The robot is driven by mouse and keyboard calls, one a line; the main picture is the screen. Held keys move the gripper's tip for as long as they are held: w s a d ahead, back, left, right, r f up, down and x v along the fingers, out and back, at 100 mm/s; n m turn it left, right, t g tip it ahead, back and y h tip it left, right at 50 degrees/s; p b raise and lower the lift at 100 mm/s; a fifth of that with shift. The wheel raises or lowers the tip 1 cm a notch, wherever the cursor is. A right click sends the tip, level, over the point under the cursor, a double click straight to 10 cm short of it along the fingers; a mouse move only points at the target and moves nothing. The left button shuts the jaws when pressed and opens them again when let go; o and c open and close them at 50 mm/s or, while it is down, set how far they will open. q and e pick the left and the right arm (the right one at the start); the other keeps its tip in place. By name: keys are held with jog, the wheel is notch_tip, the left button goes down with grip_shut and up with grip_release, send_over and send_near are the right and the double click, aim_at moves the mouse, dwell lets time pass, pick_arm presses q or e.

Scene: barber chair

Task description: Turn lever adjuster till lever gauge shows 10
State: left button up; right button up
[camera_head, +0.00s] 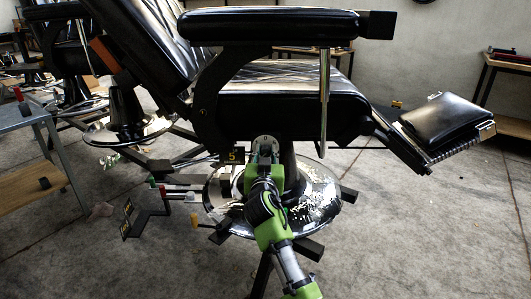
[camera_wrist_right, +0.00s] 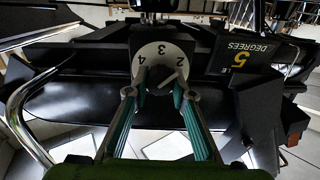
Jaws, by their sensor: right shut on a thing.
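A round pale dial (camera_wrist_right: 163,52) with the digits 4, 3 and 2 shows upside down in the right wrist view. At its centre is a small knob, which looks like the lever adjuster (camera_wrist_right: 163,80). My right gripper (camera_wrist_right: 155,96) is shut on this knob, with a teal-padded finger on each side. A black gauge plate (camera_wrist_right: 243,60) beside the dial shows a yellow 5 and the word DEGREES, also upside down. The gauge plate also shows in the head view (camera_head: 233,155), left of my right gripper (camera_head: 264,146). My left gripper is not in view.
The black barber chair (camera_head: 290,105) stands over the dial on a shiny round base (camera_head: 318,203). Its footrest (camera_head: 440,120) reaches out to the right. Small items stand left of the base. A grey side table (camera_head: 30,115) is at the left. The floor at right is clear.

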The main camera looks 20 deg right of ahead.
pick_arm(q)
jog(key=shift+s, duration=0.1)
pick_arm(e)
jog(key=n+p, duration=0.1)
jog(key=n, duration=0.3)
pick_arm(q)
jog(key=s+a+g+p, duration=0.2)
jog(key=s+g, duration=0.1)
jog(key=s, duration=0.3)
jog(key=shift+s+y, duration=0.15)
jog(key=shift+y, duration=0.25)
pick_arm(e)
jog(key=n, duration=0.5)
jog(key=shift+a+n, duration=0.1)
jog(key=shift+n, duration=0.3)
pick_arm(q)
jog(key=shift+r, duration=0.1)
pick_arm(e)
jog(key=o, duration=1.1)
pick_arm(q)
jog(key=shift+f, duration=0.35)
pick_arm(e)
jog(key=shift+o, duration=0.2)
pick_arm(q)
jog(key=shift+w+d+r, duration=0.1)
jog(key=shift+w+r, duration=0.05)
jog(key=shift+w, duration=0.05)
